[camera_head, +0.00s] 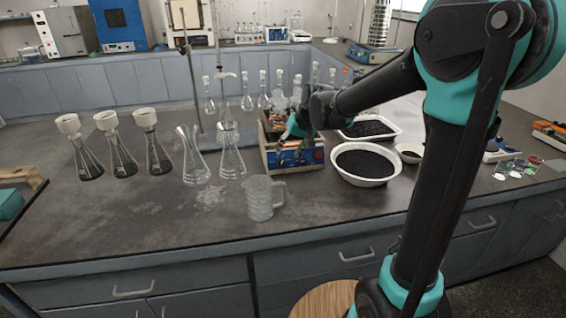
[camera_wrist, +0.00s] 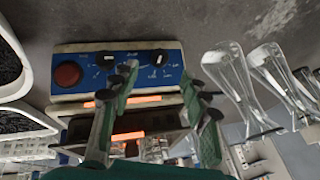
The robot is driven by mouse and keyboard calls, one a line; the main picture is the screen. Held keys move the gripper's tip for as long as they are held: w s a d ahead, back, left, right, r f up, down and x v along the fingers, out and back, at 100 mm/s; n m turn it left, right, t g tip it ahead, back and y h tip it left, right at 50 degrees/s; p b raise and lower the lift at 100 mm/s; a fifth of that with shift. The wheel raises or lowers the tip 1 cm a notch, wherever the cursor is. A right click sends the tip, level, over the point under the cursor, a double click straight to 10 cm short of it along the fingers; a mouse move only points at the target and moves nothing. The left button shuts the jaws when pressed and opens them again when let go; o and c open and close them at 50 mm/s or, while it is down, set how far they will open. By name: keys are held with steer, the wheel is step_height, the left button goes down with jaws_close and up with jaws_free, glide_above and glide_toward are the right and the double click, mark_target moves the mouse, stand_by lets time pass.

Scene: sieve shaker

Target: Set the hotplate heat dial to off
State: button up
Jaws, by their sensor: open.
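The hotplate has a blue front panel (camera_head: 308,157), which also shows in the wrist view (camera_wrist: 128,75). On it are a red round button (camera_wrist: 68,74) and two dark dials, one near the middle (camera_wrist: 105,61) and one further right (camera_wrist: 158,58). The lettering is too small to read, so I cannot tell which is the heat dial. Orange glowing strips (camera_wrist: 150,99) show beside the panel. My gripper (camera_wrist: 161,76) is open and empty, its fingers spread in front of the panel. In the head view my gripper (camera_head: 299,130) partly covers the hotplate.
Glass flasks (camera_head: 194,165) stand left of the hotplate, and a glass jug (camera_head: 262,200) stands in front. A white bowl of dark grains (camera_head: 362,165) is close on the right, with a white tray (camera_head: 368,129) behind it.

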mark_target(282, 163)
steer(key=x, duration=0.7)
steer(key=shift+w+a+f, duration=0.15)
steer(key=shift+f, duration=0.2)
steer(key=shift+c, duration=0.2)
jaws_close()
